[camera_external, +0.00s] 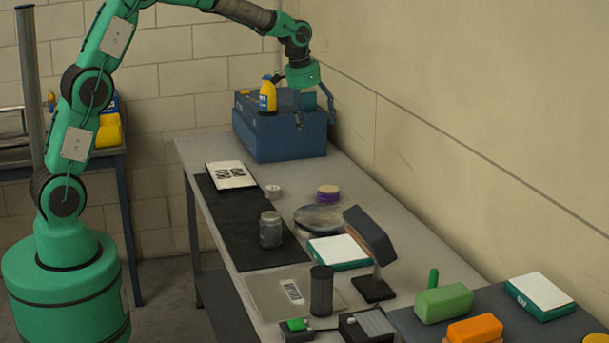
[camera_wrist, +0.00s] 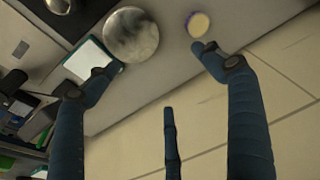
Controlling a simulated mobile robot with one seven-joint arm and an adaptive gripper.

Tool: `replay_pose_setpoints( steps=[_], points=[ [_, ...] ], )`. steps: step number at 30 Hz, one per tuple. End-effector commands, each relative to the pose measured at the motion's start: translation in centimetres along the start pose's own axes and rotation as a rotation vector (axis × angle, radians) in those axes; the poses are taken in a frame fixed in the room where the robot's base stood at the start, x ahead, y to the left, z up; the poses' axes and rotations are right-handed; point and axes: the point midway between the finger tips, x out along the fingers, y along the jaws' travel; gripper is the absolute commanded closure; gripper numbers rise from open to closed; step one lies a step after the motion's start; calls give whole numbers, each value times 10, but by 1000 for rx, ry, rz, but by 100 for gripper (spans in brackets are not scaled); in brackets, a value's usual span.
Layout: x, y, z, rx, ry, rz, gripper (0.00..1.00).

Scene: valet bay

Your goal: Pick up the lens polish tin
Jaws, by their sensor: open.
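A short round tin with a purple side and a yellowish lid (camera_external: 328,194) stands on the grey bench near the wall; no label is readable, so I cannot tell if it is the lens polish tin. It also shows at the top of the wrist view (camera_wrist: 199,25). A smaller pale round tin (camera_external: 272,192) sits to its left, by the black mat. My gripper (camera_external: 314,115) is at the blue toolbox, beyond both tins and apart from them. In the wrist view my gripper (camera_wrist: 155,65) has its fingers spread, with nothing between them.
The blue toolbox (camera_external: 280,142) carries a yellow bottle (camera_external: 267,96) close to my gripper. A round metal disc (camera_external: 318,219), a grey jar (camera_external: 270,229), a teal-edged box (camera_external: 338,252) and a dark lamp-like stand (camera_external: 370,240) crowd the bench nearer the camera. The wall borders the right side.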

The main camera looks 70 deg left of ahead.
Motion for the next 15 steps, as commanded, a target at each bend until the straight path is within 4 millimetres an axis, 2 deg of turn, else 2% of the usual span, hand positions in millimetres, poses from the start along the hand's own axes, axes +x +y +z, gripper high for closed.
replay_pose_setpoints(
  steps=[6, 15],
  points=[
    [43, -32, -30, -17, -30, 0, 18],
    [110, -76, -60, -37, -68, 3, 18]
  ],
)
